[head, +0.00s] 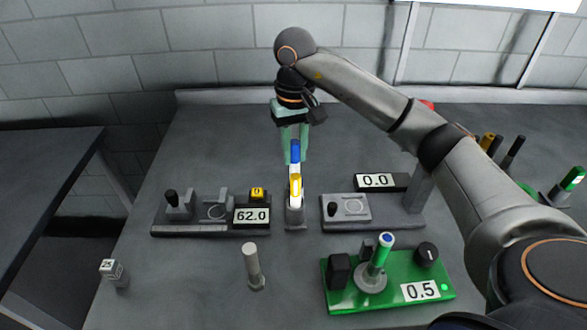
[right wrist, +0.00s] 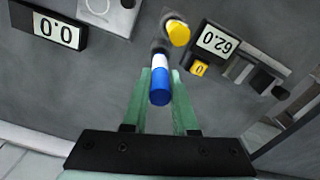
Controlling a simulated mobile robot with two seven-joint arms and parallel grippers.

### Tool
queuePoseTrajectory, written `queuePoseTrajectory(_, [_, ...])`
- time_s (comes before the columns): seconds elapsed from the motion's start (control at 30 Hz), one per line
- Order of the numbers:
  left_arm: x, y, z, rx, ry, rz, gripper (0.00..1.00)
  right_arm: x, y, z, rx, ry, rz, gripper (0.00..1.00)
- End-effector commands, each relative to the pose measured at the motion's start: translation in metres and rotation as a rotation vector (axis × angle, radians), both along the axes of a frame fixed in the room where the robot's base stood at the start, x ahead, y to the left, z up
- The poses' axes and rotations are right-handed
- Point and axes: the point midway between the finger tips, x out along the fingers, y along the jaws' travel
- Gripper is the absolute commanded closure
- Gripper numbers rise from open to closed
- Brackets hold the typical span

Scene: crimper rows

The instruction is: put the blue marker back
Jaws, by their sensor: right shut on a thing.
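The blue marker (head: 295,152) has a blue end and a white body. My right gripper (head: 291,140) is shut on it, with its green fingers on either side. In the right wrist view the blue marker (right wrist: 160,88) lies between the fingertips (right wrist: 160,78). A yellow-and-white marker (head: 295,187) stands right in front of it, at a small grey holder (head: 295,216). The yellow end hides the blue marker's lower part in the head view, so I cannot tell whether it is in the holder. My left gripper is not in view.
A grey device reading 62.0 (head: 252,216) stands left of the holder, and one reading 0.0 (head: 375,181) stands right. A green device (head: 340,296) and a grey post (head: 252,265) are in front. Several pens (head: 512,150) stand at the right. The table behind the holder is clear.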

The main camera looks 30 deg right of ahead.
Motion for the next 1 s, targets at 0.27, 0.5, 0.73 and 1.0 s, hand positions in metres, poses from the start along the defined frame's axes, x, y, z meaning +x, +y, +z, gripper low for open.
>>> queuePoseTrajectory(0.27, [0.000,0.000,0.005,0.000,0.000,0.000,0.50,-0.001,0.000,-0.037,0.000,0.002,0.000,1.00])
queuePoseTrajectory(0.5, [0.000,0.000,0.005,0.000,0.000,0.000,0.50,0.000,0.000,-0.041,0.001,-0.002,0.001,1.00])
queuePoseTrajectory(0.73, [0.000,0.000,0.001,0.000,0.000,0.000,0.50,0.000,0.000,-0.045,0.000,-0.001,0.000,0.72])
queuePoseTrajectory(1.0, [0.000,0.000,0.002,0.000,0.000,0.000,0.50,0.000,0.000,-0.044,0.000,-0.001,0.000,0.44])
